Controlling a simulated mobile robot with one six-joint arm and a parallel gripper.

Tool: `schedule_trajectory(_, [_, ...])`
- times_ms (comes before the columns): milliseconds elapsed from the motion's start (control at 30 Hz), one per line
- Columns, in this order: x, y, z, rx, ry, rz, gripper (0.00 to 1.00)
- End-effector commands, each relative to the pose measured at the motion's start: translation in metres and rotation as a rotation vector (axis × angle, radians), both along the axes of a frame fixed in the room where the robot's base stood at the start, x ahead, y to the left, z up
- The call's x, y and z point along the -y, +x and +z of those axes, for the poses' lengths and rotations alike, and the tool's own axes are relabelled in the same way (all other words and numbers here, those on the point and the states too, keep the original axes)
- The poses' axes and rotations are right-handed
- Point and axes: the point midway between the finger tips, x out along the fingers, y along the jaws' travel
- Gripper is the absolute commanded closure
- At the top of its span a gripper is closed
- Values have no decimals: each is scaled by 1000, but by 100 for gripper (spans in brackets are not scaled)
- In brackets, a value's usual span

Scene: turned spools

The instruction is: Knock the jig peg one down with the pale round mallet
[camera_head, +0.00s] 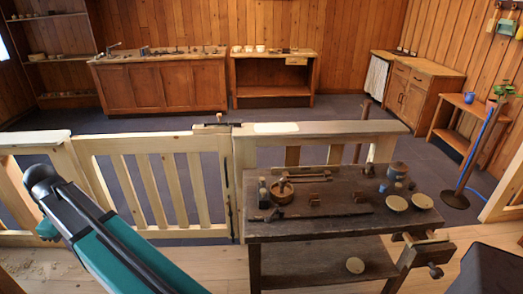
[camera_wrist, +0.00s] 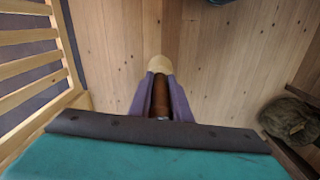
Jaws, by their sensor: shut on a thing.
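My gripper (camera_wrist: 159,82) has purple fingers and is shut on a brown turned handle (camera_wrist: 160,103). A pale rounded end (camera_wrist: 160,63) shows just beyond the fingertips, so this looks like the pale round mallet. Bare floorboards lie beyond it in the wrist view. In the head view my teal and black arm runs up from the bottom left, and I cannot make out the gripper or mallet there. I cannot tell which, if any, is jig peg one.
A pale slatted gate (camera_head: 152,143) and railing stand behind the bench. A dark cloth heap (camera_wrist: 288,121) lies at the wrist view's right. Floor below my gripper is clear.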

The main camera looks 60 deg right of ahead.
Motion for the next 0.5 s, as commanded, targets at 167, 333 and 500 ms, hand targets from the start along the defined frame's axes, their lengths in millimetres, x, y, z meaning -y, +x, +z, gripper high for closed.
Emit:
schedule_trajectory(167, [13, 1, 4, 0, 0, -27, 100])
schedule_trajectory(333, [45, 4, 10, 0, 0, -92, 100])
schedule_trajectory(500, [93, 4, 19, 0, 0, -193, 100])
